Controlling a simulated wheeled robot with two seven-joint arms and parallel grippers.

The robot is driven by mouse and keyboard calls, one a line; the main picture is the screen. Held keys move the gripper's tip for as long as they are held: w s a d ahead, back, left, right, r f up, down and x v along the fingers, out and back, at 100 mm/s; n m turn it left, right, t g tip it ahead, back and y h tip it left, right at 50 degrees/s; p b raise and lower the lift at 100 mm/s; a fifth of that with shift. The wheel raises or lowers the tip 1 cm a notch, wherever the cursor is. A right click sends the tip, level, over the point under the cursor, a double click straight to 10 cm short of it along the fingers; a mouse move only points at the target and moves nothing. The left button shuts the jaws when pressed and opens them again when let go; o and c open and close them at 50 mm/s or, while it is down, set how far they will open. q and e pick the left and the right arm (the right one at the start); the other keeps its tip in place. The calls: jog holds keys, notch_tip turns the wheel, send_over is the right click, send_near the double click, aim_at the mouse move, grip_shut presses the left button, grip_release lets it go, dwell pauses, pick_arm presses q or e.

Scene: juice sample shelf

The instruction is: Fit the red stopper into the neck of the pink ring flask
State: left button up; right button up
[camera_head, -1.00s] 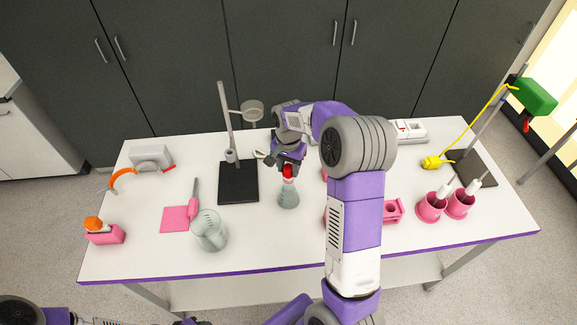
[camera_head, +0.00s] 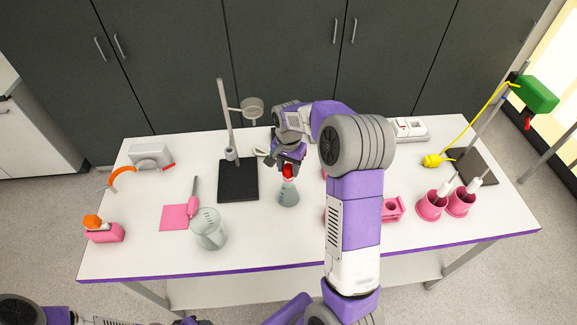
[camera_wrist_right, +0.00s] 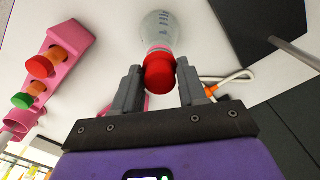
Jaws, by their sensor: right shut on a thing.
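In the head view, the stopper (camera_head: 288,170) is at the top of the flask's neck, below my right gripper (camera_head: 289,165). In the wrist view, the flask (camera_wrist_right: 158,28) lies directly beyond the stopper, with its pink ring showing at the stopper's edge. I cannot tell how deep the stopper sits. My left gripper is out of view.
A black stand base (camera_head: 238,181) with a rod and ring is just left of the flask. A glass beaker (camera_head: 209,229) stands front left. A pink rack (camera_wrist_right: 55,62) holds red and green stoppers. Pink cups (camera_head: 431,207) stand at right. The table's front middle is clear.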

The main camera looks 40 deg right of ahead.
jog(key=shift+f, duration=0.3)
jog(key=o, duration=1.1)
